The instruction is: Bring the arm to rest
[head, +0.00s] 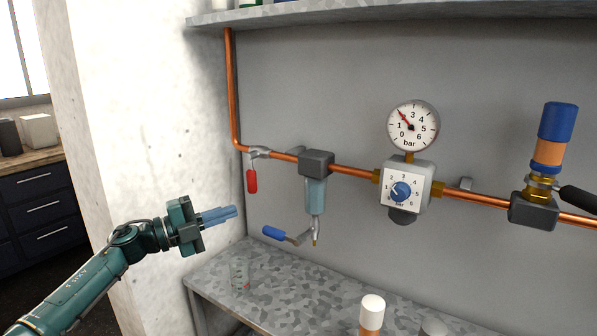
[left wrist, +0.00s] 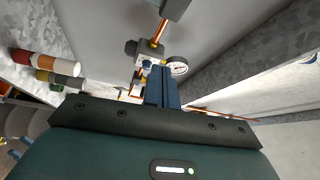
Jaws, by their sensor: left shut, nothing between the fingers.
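My left gripper (head: 219,215) comes in from the left in the head view. Its blue fingers are together with nothing between them. It hangs in free air, left of the pipework and above the left end of the speckled bench. In the left wrist view the shut fingers (left wrist: 161,87) point toward the wall with the pipe and gauge. My teal left arm is bent and reaches up from the lower left. My right gripper shows in neither view.
A copper pipe (head: 350,170) runs along the grey wall with a red-handled valve (head: 251,181), a filter (head: 316,190), a blue lever (head: 274,233), a pressure gauge (head: 412,127) and a regulator (head: 403,190). The bench (head: 290,270) holds a glass (head: 240,272) and a white-capped container (head: 371,312).

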